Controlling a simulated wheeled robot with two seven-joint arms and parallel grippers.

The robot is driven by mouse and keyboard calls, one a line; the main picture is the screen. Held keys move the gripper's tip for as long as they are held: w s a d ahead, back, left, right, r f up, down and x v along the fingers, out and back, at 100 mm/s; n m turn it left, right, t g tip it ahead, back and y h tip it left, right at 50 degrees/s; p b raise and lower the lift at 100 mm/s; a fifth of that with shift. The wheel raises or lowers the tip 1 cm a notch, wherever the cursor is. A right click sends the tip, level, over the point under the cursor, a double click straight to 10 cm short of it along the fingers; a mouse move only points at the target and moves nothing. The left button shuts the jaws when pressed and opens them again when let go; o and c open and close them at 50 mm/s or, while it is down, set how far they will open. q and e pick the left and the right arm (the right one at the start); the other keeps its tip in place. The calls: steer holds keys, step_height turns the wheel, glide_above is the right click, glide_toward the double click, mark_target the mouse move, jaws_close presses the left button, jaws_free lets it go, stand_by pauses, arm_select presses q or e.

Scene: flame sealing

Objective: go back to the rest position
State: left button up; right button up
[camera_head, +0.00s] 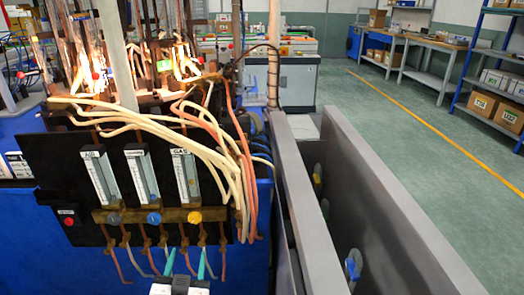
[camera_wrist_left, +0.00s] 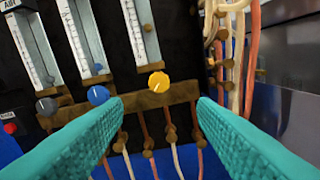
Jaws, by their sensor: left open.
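My left gripper (camera_head: 185,262) shows at the bottom of the head view, with its two teal fingers apart and nothing between them. In the left wrist view the open fingers (camera_wrist_left: 160,112) point at the black flowmeter panel (camera_wrist_left: 120,30). The yellow knob (camera_head: 194,216) sits above and beyond the fingertips, framed between them in the wrist view (camera_wrist_left: 158,81). The fingers appear apart from it. The blue knob (camera_head: 154,218) and the dark grey knob (camera_head: 113,218) are to its left on the same brass bar. My right gripper is not in either view.
Cream and orange hoses (camera_head: 240,165) hang at the panel's right. Lit flames (camera_head: 95,75) burn above the panel. A red button (camera_head: 68,221) is at lower left. Grey metal walls (camera_head: 375,190) stand on the right, with open green floor (camera_head: 440,185) beyond.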

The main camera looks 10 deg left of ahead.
arm_select(q)
steer(key=s+d+f+m+g+h, duration=0.1)
steer(key=s+d+f+g+h, duration=0.2)
steer(key=f, duration=0.9)
steer(key=s+f+g, duration=0.3)
steer(key=f+g, duration=0.2)
steer(key=f, duration=0.6)
steer(key=s+d+f+m+g+h, duration=0.15)
steer(key=s+f+g, duration=0.55)
steer(key=s+f, duration=0.7)
steer(key=s+a+p, duration=0.1)
steer(key=s+p, duration=0.7)
steer(key=s+a+f+g+p, duration=0.1)
steer(key=s+a+p, duration=0.1)
steer(key=s+p, duration=0.6)
steer(key=shift+s+f, duration=0.3)
steer(key=shift+s, duration=0.4)
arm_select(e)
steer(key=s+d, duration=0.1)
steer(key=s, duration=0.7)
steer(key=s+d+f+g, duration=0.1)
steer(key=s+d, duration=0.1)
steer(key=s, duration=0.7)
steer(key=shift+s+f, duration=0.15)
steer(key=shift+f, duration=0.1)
arm_select(q)
steer(key=shift+a, duration=0.1)
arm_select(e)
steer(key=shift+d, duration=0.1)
